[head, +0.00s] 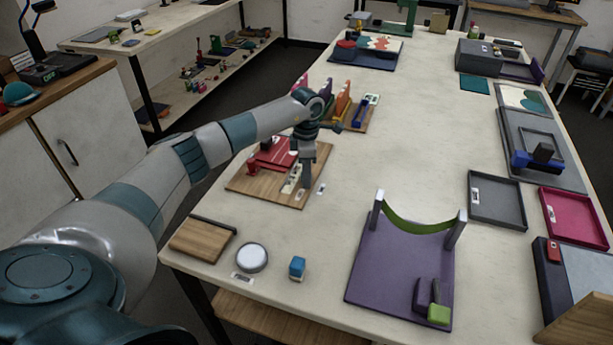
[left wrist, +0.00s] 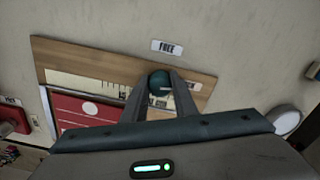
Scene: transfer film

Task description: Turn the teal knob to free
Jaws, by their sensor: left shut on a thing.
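The teal knob (left wrist: 159,82) shows in the left wrist view between the two fingers of my left gripper (left wrist: 160,88), which is shut on it. The knob sits on a wooden board (left wrist: 120,53) with a red panel (left wrist: 85,108). A white label reading FREE (left wrist: 167,47) lies just past the board's edge. A pale scale strip runs along the board near the knob, partly hidden by the fingers. In the head view my left gripper (head: 307,184) points down at the right part of the board (head: 245,185) and hides the knob. My right gripper is not in view.
A white round disc (head: 252,258), a blue block (head: 297,267) and a small wooden tray (head: 202,240) stand nearer on the table. A purple stand (head: 385,275) with two posts is to the right. The table's middle (head: 410,130) is clear.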

